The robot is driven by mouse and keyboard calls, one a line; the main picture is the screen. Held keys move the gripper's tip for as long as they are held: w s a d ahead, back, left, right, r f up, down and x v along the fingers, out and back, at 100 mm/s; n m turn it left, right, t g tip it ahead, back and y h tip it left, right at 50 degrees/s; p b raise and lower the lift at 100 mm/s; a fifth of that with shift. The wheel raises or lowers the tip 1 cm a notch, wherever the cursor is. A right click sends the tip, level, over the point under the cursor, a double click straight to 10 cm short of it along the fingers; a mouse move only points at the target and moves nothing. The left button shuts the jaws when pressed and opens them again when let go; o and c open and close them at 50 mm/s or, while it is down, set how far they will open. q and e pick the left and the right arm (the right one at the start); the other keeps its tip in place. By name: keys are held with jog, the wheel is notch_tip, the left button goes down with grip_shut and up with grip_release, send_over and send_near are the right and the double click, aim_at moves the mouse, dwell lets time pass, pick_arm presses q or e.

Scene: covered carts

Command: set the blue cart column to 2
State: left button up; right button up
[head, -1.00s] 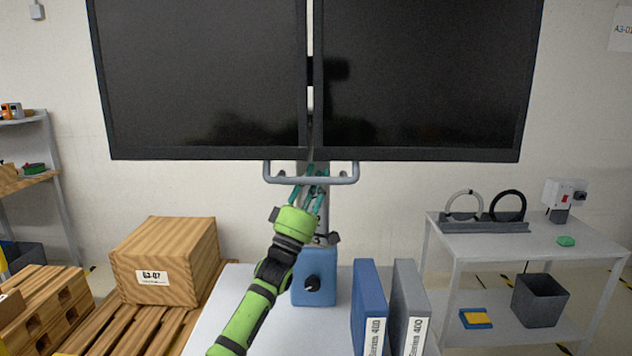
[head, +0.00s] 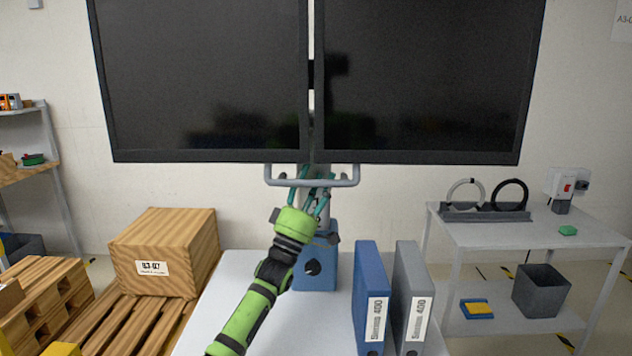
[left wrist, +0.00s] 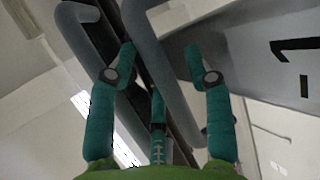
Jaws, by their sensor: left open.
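The blue cart's blue box (head: 316,278) with a black knob (head: 312,267) stands at the foot of a grey column (head: 326,215). A grey U-shaped handle (head: 345,182) crosses under two dark screens (head: 420,80). My left gripper (head: 312,184) is open, its teal fingers at the handle and in front of the column. In the left wrist view, grey handle tubing (left wrist: 168,62) runs between the open fingers (left wrist: 160,52). I cannot tell whether they touch it. A grey surface with a "1" and a mark (left wrist: 290,52) shows at right there. My right gripper is not in view.
A blue binder (head: 369,285) and a grey binder (head: 410,290) stand on the pale top (head: 225,310). A wooden crate (head: 165,250) sits on pallets at left. A grey side table (head: 480,232) stands at right.

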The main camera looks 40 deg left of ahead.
pick_arm(q)
jog(key=v, duration=0.7)
jog(key=shift+s+f, duration=0.15)
dwell(0.3)
